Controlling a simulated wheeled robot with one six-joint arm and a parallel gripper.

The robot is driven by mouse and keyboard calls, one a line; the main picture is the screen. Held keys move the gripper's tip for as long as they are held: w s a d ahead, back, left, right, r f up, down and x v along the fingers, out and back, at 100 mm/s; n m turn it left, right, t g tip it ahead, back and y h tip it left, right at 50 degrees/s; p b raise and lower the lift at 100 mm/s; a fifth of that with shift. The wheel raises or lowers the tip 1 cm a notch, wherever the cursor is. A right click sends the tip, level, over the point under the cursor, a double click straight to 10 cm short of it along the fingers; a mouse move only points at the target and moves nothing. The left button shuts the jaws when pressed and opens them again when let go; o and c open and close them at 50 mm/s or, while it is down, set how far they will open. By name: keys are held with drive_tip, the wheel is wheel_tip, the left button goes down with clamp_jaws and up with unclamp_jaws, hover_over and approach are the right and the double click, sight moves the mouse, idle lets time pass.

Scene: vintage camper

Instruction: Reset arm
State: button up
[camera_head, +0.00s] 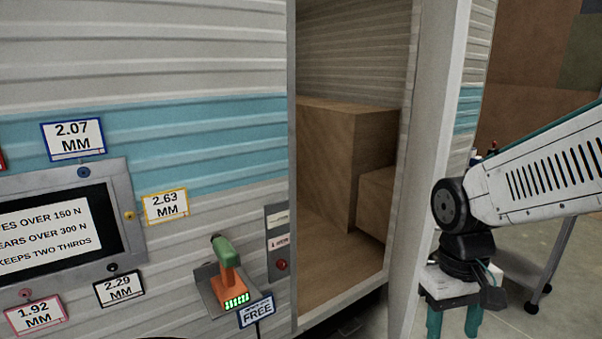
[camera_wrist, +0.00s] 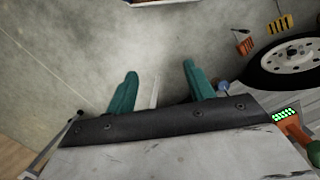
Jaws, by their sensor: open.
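My gripper (camera_head: 452,318) hangs at the right in the head view, outside the camper's open doorway, with its teal fingers pointing down. In the wrist view my gripper (camera_wrist: 158,85) shows two teal fingers spread apart with nothing between them. The grey floor (camera_wrist: 75,45) lies below the fingers. My arm reaches in from the right edge of the head view, and the fingertips run close to the bottom of that picture.
The camper wall (camera_head: 150,95) fills the left, with a screen panel (camera_head: 122,250) and several number cards. An orange and green handheld tool (camera_head: 229,272) sits in a wall holder. The doorway shows wooden boxes (camera_head: 340,155). A wheel (camera_wrist: 290,62) stands at right in the wrist view.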

drive_tip(key=s+d+r+m+t, duration=0.1)
drive_tip(key=s+d+r+t, duration=0.1)
drive_tip(key=s+r, duration=0.6)
drive_tip(key=shift+s+d+m+t+y, duration=0.15)
drive_tip(key=shift+s+m+t+y, duration=0.15)
drive_tip(key=shift+s+t, duration=0.6)
drive_tip(key=shift+s+g, duration=0.25)
drive_tip(key=shift+g, duration=0.05)
